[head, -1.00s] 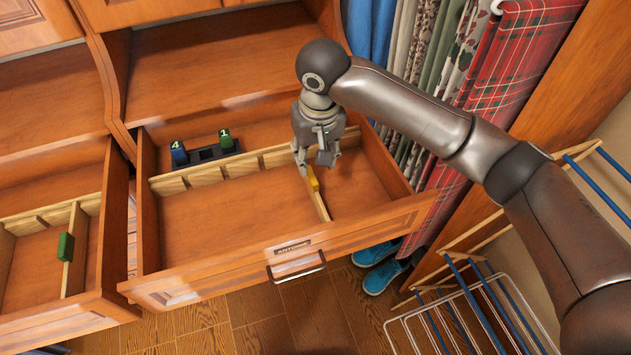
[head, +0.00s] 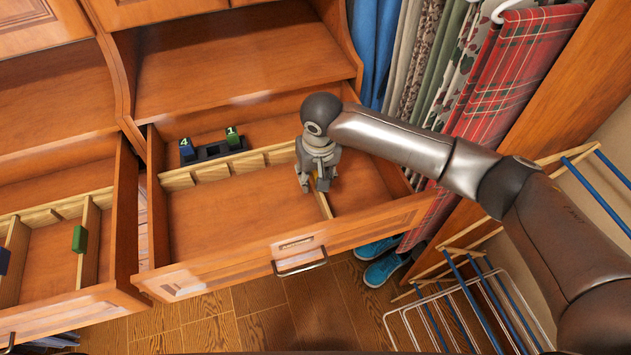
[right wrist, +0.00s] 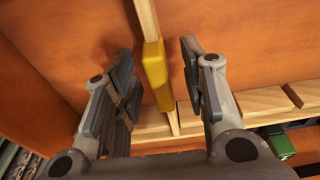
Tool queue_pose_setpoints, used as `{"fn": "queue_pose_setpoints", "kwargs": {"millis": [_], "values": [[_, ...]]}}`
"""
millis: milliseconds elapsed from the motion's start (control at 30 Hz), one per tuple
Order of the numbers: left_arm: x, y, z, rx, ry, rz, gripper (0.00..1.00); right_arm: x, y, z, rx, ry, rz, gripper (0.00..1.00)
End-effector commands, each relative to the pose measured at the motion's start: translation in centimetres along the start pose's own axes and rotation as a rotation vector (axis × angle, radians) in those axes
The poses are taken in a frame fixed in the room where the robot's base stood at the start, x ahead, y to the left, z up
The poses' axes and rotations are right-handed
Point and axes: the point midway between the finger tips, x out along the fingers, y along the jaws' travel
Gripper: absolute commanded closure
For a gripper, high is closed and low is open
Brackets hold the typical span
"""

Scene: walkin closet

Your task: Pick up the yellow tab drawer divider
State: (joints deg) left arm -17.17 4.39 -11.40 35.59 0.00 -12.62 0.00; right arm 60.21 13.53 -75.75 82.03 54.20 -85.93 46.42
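The yellow tab drawer divider is a thin wooden strip (head: 324,205) standing in the open drawer, with a yellow tab (right wrist: 156,75) on it. In the head view my right gripper (head: 318,186) is over the tab and hides most of it. In the right wrist view my right gripper (right wrist: 160,75) is open, with the yellow tab between its two fingers and a gap on each side. The divider's end meets a notched wooden rail (head: 230,165) across the drawer. My left gripper is not in view.
A dark holder (head: 212,151) with blue and green numbered tabs sits behind the rail. A neighbouring open drawer at left has a green-tab divider (head: 79,239). Hanging clothes (head: 450,60) are to the right. The drawer floor left of the divider is clear.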

Motion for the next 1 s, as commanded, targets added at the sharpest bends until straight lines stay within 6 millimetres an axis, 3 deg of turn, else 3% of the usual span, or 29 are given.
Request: {"fn": "queue_pose_setpoints", "kwargs": {"millis": [33,300,767,1000], "values": [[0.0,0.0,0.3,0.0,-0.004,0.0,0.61,0.0,0.0,0.0,0.0,0.0,0.0,0.67],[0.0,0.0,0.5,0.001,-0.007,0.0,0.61,0.0,0.0,0.0,0.0,0.0,0.0,1.0],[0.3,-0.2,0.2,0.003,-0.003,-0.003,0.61,-0.7,0.0,-0.1,0.001,0.0,0.0,1.0],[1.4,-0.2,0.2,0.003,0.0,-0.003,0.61,-3.9,0.0,-0.7,0.001,0.004,-0.001,1.0]]}}
